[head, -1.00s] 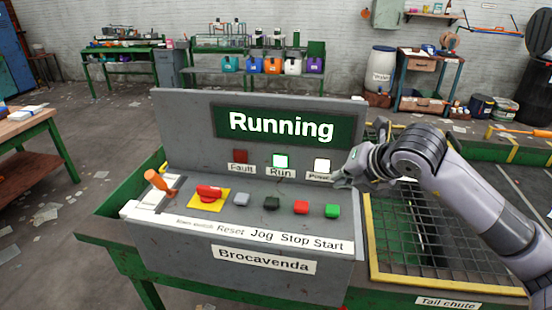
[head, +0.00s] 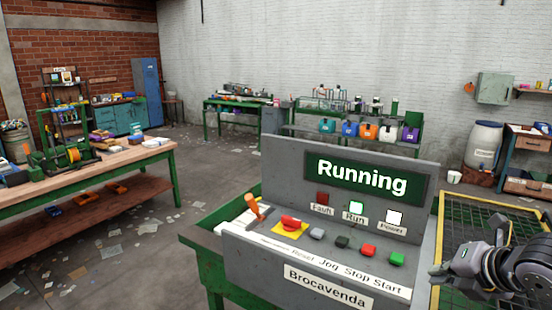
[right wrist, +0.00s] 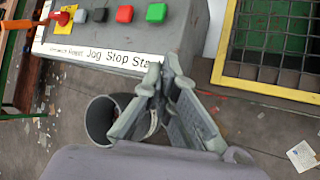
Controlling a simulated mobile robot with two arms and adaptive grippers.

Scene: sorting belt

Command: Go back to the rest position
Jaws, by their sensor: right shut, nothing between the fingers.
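The control panel (head: 345,195) stands at the right of the head view. Its screen (head: 362,176) reads "Running". The Run lamp (head: 354,207) and Power lamp (head: 394,217) are lit, and the Fault lamp (head: 322,199) is dark red. My right gripper (head: 440,270) is shut and empty, to the right of the panel and apart from the buttons. In the right wrist view the right gripper (right wrist: 160,75) points up toward the panel's front edge, with the green Start button (right wrist: 157,12) beyond it. My left gripper is not in view.
A yellow-framed grating (head: 520,215) lies right of the panel. A wooden workbench (head: 90,170) with tools stands at the left. A grey cylindrical bin (right wrist: 100,120) is on the floor below the panel. Open floor with paper scraps (head: 190,190) lies between bench and panel.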

